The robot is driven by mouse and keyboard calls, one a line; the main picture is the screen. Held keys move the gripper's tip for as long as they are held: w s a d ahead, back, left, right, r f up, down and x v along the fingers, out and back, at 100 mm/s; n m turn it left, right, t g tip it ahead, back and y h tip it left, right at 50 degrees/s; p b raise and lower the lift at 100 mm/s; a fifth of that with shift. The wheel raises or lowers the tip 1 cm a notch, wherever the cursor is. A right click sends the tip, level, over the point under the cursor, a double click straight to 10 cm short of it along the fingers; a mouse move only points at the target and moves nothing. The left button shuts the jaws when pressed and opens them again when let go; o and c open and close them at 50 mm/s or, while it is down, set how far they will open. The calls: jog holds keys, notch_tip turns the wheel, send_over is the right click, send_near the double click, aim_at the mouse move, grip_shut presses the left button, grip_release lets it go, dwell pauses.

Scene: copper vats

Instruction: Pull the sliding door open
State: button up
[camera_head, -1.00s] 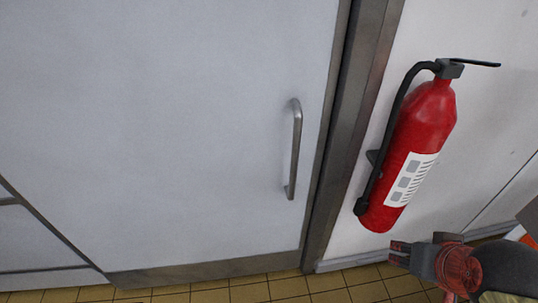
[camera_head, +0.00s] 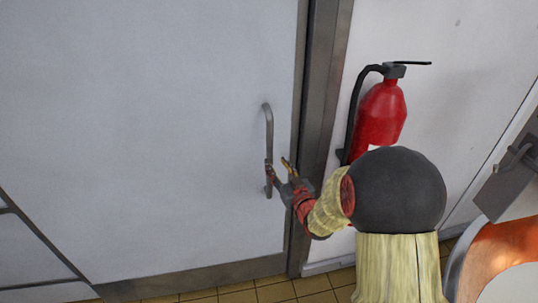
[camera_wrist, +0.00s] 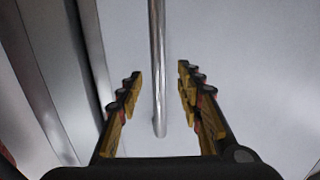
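The sliding door (camera_head: 150,120) is a large pale grey panel that fills the left of the head view. Its vertical metal bar handle (camera_head: 269,130) is near the door's right edge. My gripper (camera_head: 278,166) is at the lower part of the handle, its fingers spread. In the wrist view the handle bar (camera_wrist: 158,60) runs between the two open fingers of my gripper (camera_wrist: 158,95), with a gap on each side. Neither finger appears to touch the bar. The door stands against the frame on its right, with no visible gap.
A metal door frame (camera_head: 326,110) stands right of the door. A red fire extinguisher (camera_head: 380,112) hangs on the white wall (camera_head: 440,90) behind my arm, partly hidden by it. The tiled floor (camera_head: 240,295) shows along the bottom.

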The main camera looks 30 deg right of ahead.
aim_at(271, 156)
jog(key=shift+t, duration=0.3)
jog(key=w, duration=0.5)
jog(key=w+d, duration=0.1)
jog(key=w, duration=0.1)
jog(key=shift+w+f+b, duration=0.2)
jog(key=shift+b, duration=0.15)
jog(key=shift+c, duration=0.6)
jog(key=c, duration=0.8)
grip_shut()
